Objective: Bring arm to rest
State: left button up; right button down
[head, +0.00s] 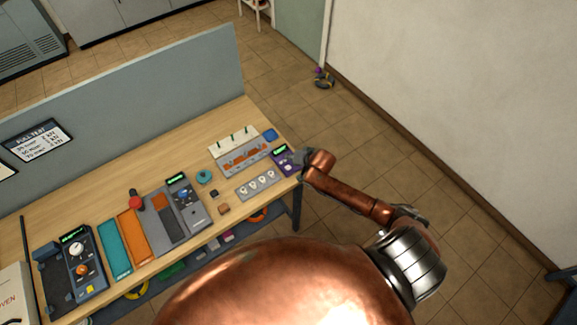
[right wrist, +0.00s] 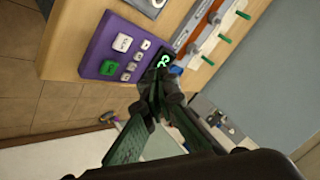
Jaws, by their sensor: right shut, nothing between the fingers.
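My right arm (head: 350,203), copper coloured, reaches from the lower right to the right end of the bench. Its gripper (head: 294,160) is shut and empty, beside a purple device (head: 281,168). In the right wrist view the shut fingers (right wrist: 158,90) lie in front of the edge of the purple device (right wrist: 104,44), close to its small display with green characters (right wrist: 162,61). The device has a green button and several pale ones. I cannot tell whether the fingertips touch it. My left gripper is not in view.
The wooden bench (head: 150,186) carries a grey panel with four-like knobs replaced by several white knobs (head: 258,185), a rack with green pegs (head: 233,141), and teal and orange trays (head: 131,238). A grey partition (head: 130,105) stands behind.

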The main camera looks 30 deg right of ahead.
jog(key=shift+f, duration=0.1)
dwell(0.6)
jog(key=s+a+r+n+g+h, duration=0.1)
jog(key=s+a+n, duration=0.2)
jog(key=s, duration=0.8)
jog(key=s+a+r+n+g, duration=0.15)
jog(key=s+a, duration=0.25)
jog(key=s, duration=0.7)
jog(key=s+d+r+n+g+h, duration=0.1)
jog(key=s+d+r, duration=0.1)
jog(key=s, duration=0.5)
jog(key=s+d+r+n+g+h, duration=0.1)
jog(key=s+d+r+n+g, duration=0.1)
jog(key=s, duration=0.6)
notch_tip(320, 180, down, 40)
jog(key=a+g+y+b, duration=0.1)
jog(key=b, duration=1)
jog(key=s+f+b, duration=0.4)
jog(key=s+f, duration=0.6)
jog(key=f, duration=0.4)
jog(key=s+f+g+b, duration=0.1)
jog(key=s+f+b, duration=0.4)
jog(key=s+f, duration=0.5)
notch_tip(320, 180, down, 4)
jog(key=shift+s+n, duration=0.25)
jog(key=shift+n, duration=0.2)
